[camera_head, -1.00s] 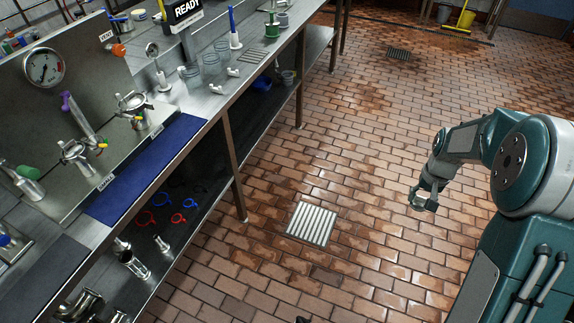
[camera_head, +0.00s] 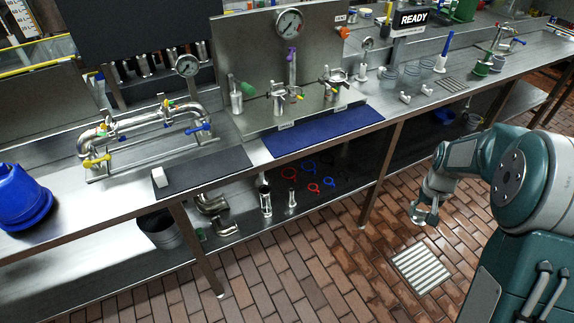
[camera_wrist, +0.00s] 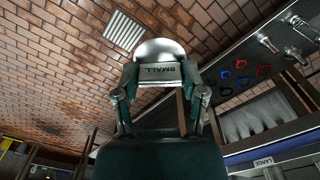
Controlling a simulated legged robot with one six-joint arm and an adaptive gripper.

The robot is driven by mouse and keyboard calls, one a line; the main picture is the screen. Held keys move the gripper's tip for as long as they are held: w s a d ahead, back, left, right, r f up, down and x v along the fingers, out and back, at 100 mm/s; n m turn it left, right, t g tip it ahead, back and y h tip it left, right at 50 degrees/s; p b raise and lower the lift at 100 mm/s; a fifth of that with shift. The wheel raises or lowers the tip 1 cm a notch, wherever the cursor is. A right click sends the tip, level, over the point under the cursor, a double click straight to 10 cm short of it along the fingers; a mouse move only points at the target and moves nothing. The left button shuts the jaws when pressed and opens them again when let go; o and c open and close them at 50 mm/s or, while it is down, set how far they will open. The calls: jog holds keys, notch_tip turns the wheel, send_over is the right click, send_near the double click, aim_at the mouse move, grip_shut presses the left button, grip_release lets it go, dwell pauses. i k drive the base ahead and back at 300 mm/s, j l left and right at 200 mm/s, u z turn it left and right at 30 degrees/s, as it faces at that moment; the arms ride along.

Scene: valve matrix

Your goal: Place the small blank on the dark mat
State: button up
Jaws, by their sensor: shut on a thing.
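In the wrist view, my gripper (camera_wrist: 160,76) is shut on the small blank (camera_wrist: 160,50), a rounded metal piece with a plate reading SMALL, upside down in the picture. In the head view, my gripper (camera_head: 425,214) is over the brick floor at the right, well away from the bench; the blank is too small to make out clearly there.
A blue mat (camera_head: 325,132) lies right of the dark mat, before a panel with gauge and clamps. A pipe assembly (camera_head: 150,135) stands behind the dark mat. A blue container (camera_head: 24,197) is at far left. The shelf below holds fittings and rings. Floor before the bench is clear.

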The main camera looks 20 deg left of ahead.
aim_at(202, 170)
jog(key=u, duration=0.45)
jog(key=j+u, duration=0.15)
jog(key=u, duration=0.7)
